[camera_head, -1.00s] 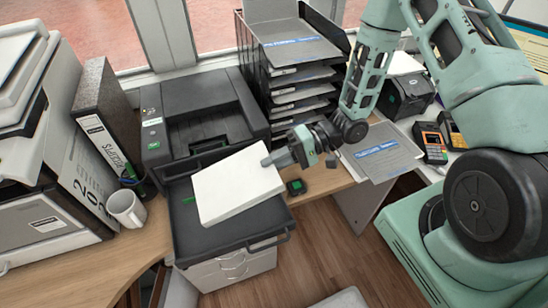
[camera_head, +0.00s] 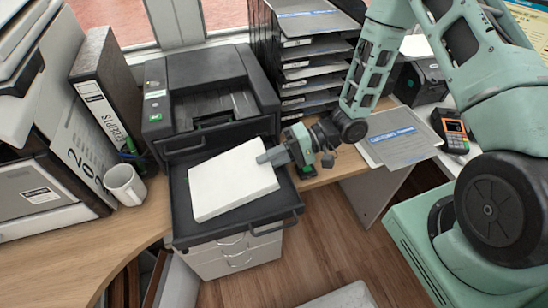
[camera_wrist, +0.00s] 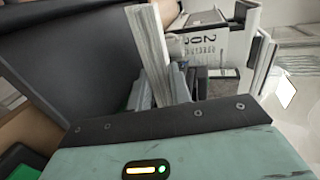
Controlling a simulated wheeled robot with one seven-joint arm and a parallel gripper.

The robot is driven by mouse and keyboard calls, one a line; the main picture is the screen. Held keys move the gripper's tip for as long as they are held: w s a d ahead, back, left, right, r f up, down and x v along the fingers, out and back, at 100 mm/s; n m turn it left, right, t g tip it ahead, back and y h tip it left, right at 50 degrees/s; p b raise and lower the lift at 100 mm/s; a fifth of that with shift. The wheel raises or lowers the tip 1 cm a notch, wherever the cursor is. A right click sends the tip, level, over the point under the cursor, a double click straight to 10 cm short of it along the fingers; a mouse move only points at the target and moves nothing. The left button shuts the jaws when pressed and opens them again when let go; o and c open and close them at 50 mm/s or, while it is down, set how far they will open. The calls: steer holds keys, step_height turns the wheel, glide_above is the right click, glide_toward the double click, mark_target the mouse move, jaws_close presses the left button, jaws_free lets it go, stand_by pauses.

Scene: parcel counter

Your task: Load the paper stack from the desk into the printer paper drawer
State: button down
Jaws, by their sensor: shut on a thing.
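The white paper stack (camera_head: 232,180) lies over the printer's pulled-out dark drawer (camera_head: 182,228), turned slightly askew. Whether it rests on the drawer floor or hovers just above it I cannot tell. My gripper (camera_head: 270,156) is shut on the stack's right edge. In the wrist view the paper stack (camera_wrist: 151,50) shows edge-on between my gripper's fingers (camera_wrist: 162,92). The black printer (camera_head: 208,80) stands behind the drawer by the window. The stack hides most of the drawer's inside.
A white mug (camera_head: 125,184) and a binder (camera_head: 107,95) stand left of the drawer. Black letter trays (camera_head: 310,65) rise right of the printer. A grey envelope (camera_head: 402,139) and a card terminal (camera_head: 453,131) lie at the right. Open floor shows in front.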

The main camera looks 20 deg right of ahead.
steer(key=shift+a+f+b, duration=0.2)
steer(key=shift+f+b, duration=0.15)
steer(key=shift+f, duration=0.4)
steer(key=shift+a+f+b, duration=0.25)
steer(key=shift+f+b, duration=0.15)
steer(key=shift+f, duration=0.35)
steer(key=shift+a+f+b, duration=0.2)
steer(key=shift+f+b, duration=0.15)
steer(key=shift+f, duration=0.4)
steer(key=c, duration=1.2)
jaws_free()
steer(key=shift+p+v, duration=1.7)
steer(key=shift+v, duration=1.8)
